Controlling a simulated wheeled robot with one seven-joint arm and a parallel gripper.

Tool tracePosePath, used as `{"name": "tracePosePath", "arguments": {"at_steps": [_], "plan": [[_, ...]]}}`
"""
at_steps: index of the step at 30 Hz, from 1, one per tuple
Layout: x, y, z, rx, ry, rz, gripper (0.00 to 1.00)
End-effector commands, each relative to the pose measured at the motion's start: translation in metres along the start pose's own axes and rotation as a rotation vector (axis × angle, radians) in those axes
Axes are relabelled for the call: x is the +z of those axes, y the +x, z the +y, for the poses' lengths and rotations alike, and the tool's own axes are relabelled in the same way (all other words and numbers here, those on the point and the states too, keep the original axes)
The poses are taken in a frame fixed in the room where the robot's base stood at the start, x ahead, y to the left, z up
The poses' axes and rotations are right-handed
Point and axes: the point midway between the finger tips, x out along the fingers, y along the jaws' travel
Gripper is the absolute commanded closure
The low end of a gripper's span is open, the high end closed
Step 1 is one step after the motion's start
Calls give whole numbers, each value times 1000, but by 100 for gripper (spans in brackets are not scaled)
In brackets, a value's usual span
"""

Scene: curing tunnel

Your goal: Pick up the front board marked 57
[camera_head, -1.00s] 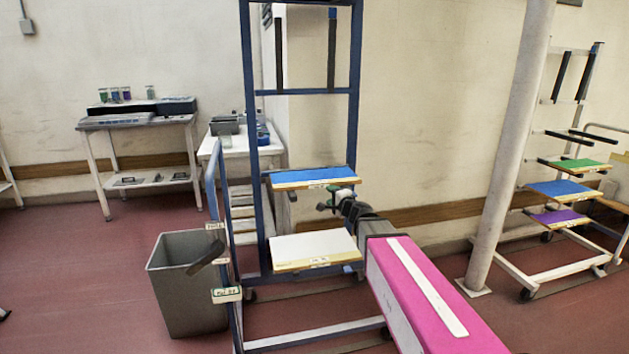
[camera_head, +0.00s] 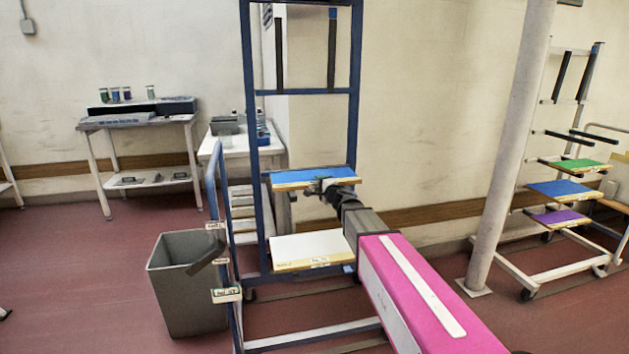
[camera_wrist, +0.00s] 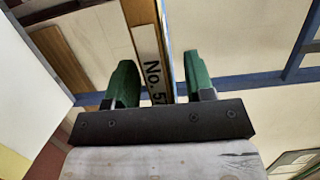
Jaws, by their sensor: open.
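The board marked 57 shows in the wrist view as a light wooden edge (camera_wrist: 148,45) with a label reading "No. 57", the last digit partly cut off by my gripper. My gripper (camera_wrist: 164,80) is open, with one green fingertip on each side of this edge. Whether the fingers touch it cannot be told. In the head view my gripper (camera_head: 322,186) is at the front edge of the blue-topped board (camera_head: 300,176) on the blue rack's upper level. A white-topped board (camera_head: 305,247) lies on the rack below it.
The blue rack (camera_head: 354,110) stands ahead, with a grey bin (camera_head: 185,290) at its left. A slanted pole (camera_head: 505,150) and a second rack with coloured boards (camera_head: 562,189) are at the right. A table (camera_head: 140,122) stands at the back left.

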Motion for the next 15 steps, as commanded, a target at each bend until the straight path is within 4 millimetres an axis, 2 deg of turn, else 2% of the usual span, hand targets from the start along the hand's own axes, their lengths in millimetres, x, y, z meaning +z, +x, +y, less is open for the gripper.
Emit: {"name": "tracePosePath", "arguments": {"at_steps": [1, 3, 9, 10, 14, 15], "plan": [[-1, 9, 0, 0, 0, 0, 51], [-1, 13, 0, 0, 0, 0, 51], [0, 12, 0, 0, 0, 0, 51], [0, 12, 0, 0, 0, 0, 54], [0, 12, 0, 0, 0, 0, 97], [0, 12, 0, 0, 0, 0, 100]]}}
